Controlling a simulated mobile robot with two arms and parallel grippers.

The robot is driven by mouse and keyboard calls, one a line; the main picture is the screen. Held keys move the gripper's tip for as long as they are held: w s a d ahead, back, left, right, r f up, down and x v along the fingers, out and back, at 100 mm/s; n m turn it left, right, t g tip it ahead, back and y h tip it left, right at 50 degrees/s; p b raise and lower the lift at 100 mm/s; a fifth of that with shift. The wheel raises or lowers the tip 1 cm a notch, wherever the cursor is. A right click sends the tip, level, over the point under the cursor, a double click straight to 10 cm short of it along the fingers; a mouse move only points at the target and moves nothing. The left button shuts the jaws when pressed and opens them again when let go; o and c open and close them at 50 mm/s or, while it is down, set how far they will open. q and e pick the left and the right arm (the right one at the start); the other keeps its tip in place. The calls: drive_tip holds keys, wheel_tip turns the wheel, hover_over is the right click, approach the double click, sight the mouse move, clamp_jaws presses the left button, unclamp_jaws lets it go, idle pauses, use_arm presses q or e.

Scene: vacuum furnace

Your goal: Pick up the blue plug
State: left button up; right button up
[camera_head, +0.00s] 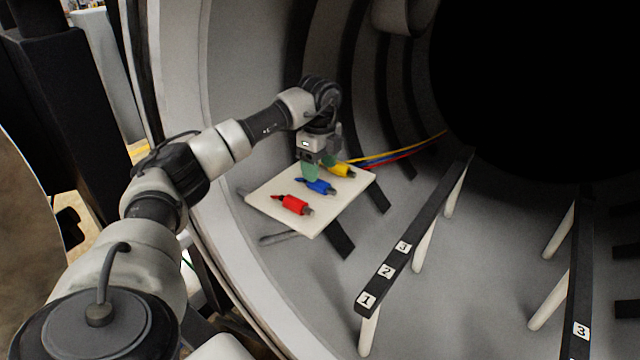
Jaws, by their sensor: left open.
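The blue plug (321,187) lies on a cream board (262,198) inside the furnace, between a red plug (295,205) nearer me and a yellow plug (343,170) farther back. My left gripper (312,172) points down over the board, right at the blue plug. Its green fingers are open and cover part of the blue plug's left end. I cannot tell whether they touch the plug. My right gripper is not in view.
A dark rail (420,235) on white posts, labelled 1, 2, 3, stands right of the board. A second rail (581,270) stands at the far right. Coloured cables (400,153) run behind the board. The curved furnace wall (185,75) is close to my left arm.

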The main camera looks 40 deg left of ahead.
sight(320, 181)
use_arm(q)
drive_tip(key=f, duration=0.1)
drive_tip(key=f+p, duration=0.1)
drive_tip(key=f, duration=0.1)
drive_tip(key=shift+s+d+f, duration=0.2)
drive_tip(key=shift+d+f, duration=0.05)
drive_tip(key=shift+f, duration=0.5)
drive_tip(key=c, duration=1)
